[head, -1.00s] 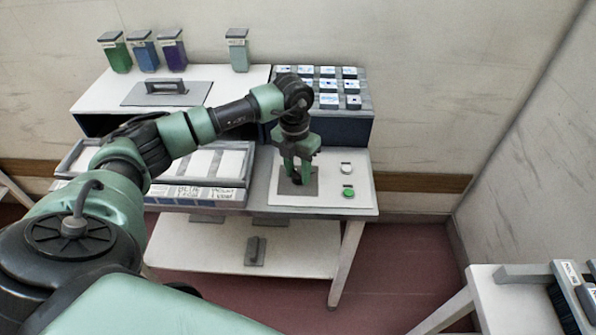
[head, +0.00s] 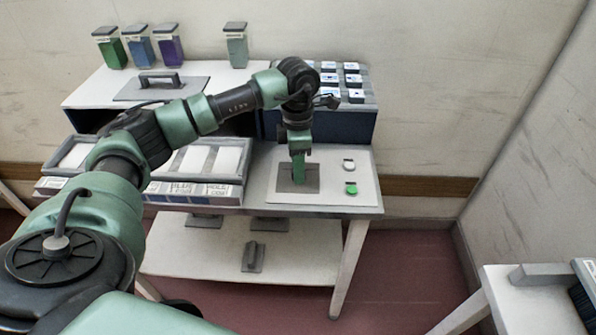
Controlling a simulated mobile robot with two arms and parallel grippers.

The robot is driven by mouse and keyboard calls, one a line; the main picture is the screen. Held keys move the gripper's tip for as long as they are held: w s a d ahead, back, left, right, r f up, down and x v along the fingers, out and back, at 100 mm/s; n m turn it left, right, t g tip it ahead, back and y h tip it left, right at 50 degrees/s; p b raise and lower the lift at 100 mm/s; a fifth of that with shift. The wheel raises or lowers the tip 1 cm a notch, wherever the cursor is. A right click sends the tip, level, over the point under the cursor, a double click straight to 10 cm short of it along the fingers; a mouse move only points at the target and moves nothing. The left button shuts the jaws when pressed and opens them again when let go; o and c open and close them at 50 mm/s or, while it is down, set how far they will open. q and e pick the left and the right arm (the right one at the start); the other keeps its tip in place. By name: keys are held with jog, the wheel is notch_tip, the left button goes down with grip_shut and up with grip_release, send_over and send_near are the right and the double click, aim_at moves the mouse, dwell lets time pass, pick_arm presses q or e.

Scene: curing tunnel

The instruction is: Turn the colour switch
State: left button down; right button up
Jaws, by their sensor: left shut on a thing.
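My left gripper (head: 298,180) points straight down over a grey square plate (head: 312,184) on the white control panel (head: 333,196). Its fingers are shut on the colour switch, which they and the wrist hide at the plate's middle. I cannot tell which way the switch points. Right of the plate are a white button (head: 349,165) and a green button (head: 351,188). My right gripper is not in view.
A tray with white compartments (head: 199,158) sits left of the panel. A blue rack with several labelled blocks (head: 354,112) stands behind. Green, blue, purple and pale containers (head: 236,50) stand on the back box. A lower shelf (head: 200,258) runs underneath.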

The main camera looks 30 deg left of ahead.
pick_arm(q)
jog(key=m+b, duration=0.2)
jog(key=m, duration=0.2)
jog(key=shift+w+m, duration=0.15)
jog(key=shift+m, duration=0.15)
jog(key=m+b, duration=0.1)
jog(key=m, duration=0.3)
jog(key=shift+r+m, duration=0.1)
jog(key=shift+m, duration=0.2)
jog(key=shift+b, duration=0.3)
jog(key=c, duration=1)
grip_release()
jog(key=r, duration=0.7)
jog(key=shift+w+r+b, duration=0.25)
jog(key=shift+r+b, duration=0.05)
jog(key=shift+r, duration=0.1)
